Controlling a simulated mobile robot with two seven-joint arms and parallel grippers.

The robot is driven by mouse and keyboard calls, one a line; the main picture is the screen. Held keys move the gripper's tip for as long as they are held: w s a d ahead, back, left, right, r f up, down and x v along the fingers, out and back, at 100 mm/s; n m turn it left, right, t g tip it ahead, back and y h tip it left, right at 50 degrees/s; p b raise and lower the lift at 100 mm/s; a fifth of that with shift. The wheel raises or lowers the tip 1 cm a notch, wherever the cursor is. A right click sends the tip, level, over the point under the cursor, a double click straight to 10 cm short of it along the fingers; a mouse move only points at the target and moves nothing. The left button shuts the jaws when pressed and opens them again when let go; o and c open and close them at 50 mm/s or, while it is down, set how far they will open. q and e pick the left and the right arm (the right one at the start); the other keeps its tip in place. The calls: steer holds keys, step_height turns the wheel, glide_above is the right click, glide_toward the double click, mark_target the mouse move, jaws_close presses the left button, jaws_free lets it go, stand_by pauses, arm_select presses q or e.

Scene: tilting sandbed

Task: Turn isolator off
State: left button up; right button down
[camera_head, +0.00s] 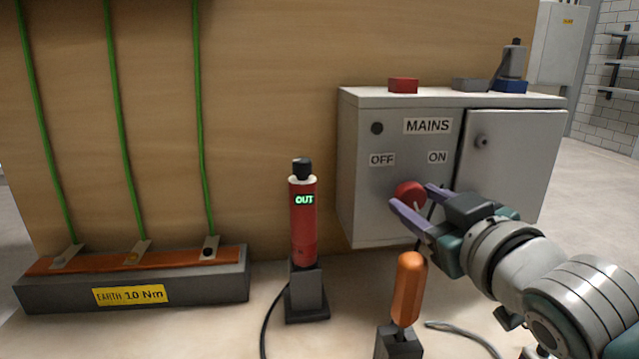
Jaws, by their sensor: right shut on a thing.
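The isolator is a grey mains box (360,215) with a "MAINS" label and smaller "OFF" and "ON" labels on its front. A red rotary knob (408,193) sits below those labels. My right gripper (412,197) reaches in from the right with its purple fingers on either side of the knob, shut on it. The fingers and hand hide part of the knob, so its exact pointing direction cannot be told. My left gripper is not in view.
An orange-handled tool (409,290) stands in a dark holder below my right gripper. A red tester reading "OUT" (303,225) stands on a black stand at centre. An earth bar (200,290) with green wires lies left. A red block (403,86) sits on the box.

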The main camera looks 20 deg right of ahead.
steer(key=shift+n+p, duration=0.3)
steer(key=shift+n, duration=0.4)
steer(key=shift+c, duration=1.5)
jaws_free()
steer(key=v, duration=1)
steer(key=shift+r, duration=0.15)
steer(key=shift+w+a, duration=0.1)
